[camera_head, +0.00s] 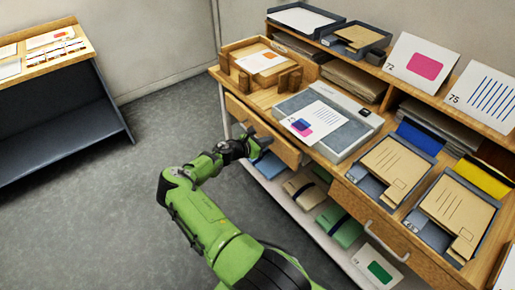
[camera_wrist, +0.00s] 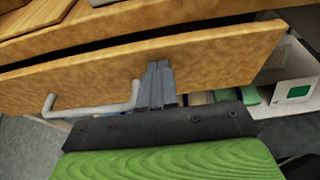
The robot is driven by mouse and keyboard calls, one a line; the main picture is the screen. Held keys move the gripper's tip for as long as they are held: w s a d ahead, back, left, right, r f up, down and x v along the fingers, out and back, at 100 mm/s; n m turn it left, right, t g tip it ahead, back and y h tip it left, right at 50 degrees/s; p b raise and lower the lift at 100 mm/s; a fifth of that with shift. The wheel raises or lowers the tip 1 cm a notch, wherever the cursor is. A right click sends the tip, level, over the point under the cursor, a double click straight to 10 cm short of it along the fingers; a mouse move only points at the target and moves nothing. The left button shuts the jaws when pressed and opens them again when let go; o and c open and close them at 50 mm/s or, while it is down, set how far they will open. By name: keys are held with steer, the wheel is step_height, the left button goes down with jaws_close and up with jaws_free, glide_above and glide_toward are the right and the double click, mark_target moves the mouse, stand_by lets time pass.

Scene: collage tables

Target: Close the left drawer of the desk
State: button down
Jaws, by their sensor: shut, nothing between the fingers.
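The desk (camera_head: 262,98) stands at the right in the head view. Its left drawer (camera_head: 268,132) has a wooden front that stands out from the desk edge, so it is partly open. In the wrist view the drawer front (camera_wrist: 215,62) spans the picture, with a dark gap above it. Its grey bar handle (camera_wrist: 95,111) is left of my fingers. My gripper (camera_head: 262,145) is shut and empty at the outer face of this front. In the wrist view its fingertips (camera_wrist: 158,68) overlap the front, right of the handle; contact is hard to tell.
The desk's right drawer (camera_head: 370,217) has a handle. A low shelf below holds green (camera_head: 338,225) and beige (camera_head: 304,189) packets. Trays with envelopes (camera_head: 395,168) and a grey flat device (camera_head: 345,134) sit on top. Grey floor (camera_head: 100,215) is clear at left, before another table (camera_head: 60,110).

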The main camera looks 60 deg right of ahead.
steer(key=d, duration=0.1)
steer(key=s+d, duration=0.1)
steer(key=d, duration=0.1)
steer(key=shift+r, duration=0.15)
steer(key=shift+r, duration=0.15)
steer(key=f+p+v, duration=0.2)
steer(key=p+v, duration=0.1)
steer(key=v, duration=1.1)
steer(key=shift+w+a, duration=0.2)
steer(key=shift+a, duration=0.1)
